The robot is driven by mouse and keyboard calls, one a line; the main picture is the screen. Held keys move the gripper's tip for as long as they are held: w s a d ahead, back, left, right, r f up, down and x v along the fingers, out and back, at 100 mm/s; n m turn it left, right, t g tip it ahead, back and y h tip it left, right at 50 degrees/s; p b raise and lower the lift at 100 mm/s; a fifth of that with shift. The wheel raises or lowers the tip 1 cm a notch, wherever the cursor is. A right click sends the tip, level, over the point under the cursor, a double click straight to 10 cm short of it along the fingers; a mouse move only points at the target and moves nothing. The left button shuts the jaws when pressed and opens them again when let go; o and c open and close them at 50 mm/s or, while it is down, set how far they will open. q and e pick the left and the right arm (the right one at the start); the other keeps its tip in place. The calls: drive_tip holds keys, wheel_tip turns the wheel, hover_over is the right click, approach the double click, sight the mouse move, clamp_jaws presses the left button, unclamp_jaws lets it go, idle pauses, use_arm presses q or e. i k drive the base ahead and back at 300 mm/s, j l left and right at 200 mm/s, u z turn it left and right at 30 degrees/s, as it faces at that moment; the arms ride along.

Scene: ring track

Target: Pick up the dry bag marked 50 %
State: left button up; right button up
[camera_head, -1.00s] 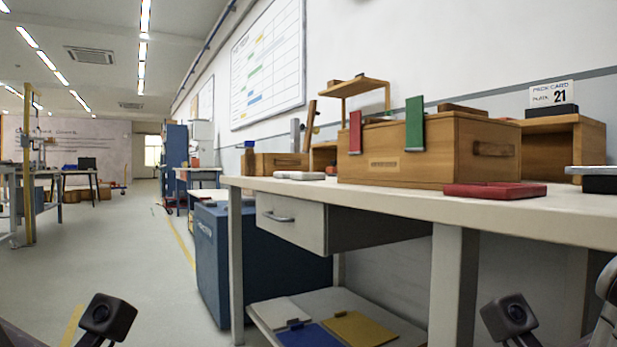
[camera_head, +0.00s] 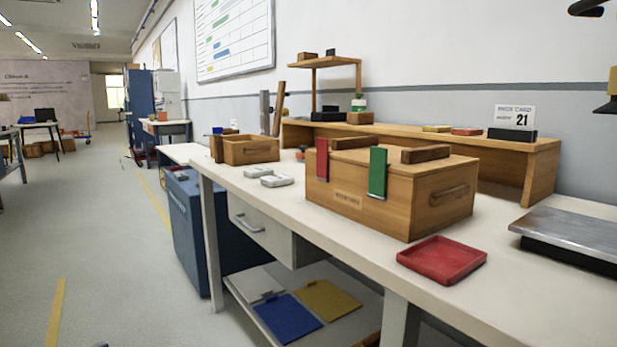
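I see no dry bag and no 50 % mark in the head view. A wooden box (camera_head: 350,195) with a lid, a red clip and a green clip stands on the white workbench (camera_head: 345,253). The front label on the box is too small to read. Whether anything is inside the box is hidden. Neither of my grippers shows.
A red tray (camera_head: 442,260) lies near the bench's front edge, with a metal-topped plate (camera_head: 575,236) to its right. A small open wooden box (camera_head: 250,149) and a wooden shelf (camera_head: 540,165) stand behind. A blue cabinet (camera_head: 187,235) is below.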

sight(282, 179)
drive_tip(key=i+j+z, duration=0.1)
drive_tip(key=j+z, duration=0.6)
drive_tip(key=z, duration=0.25)
drive_tip(key=j+z, duration=0.45)
drive_tip(key=i+l, duration=0.05)
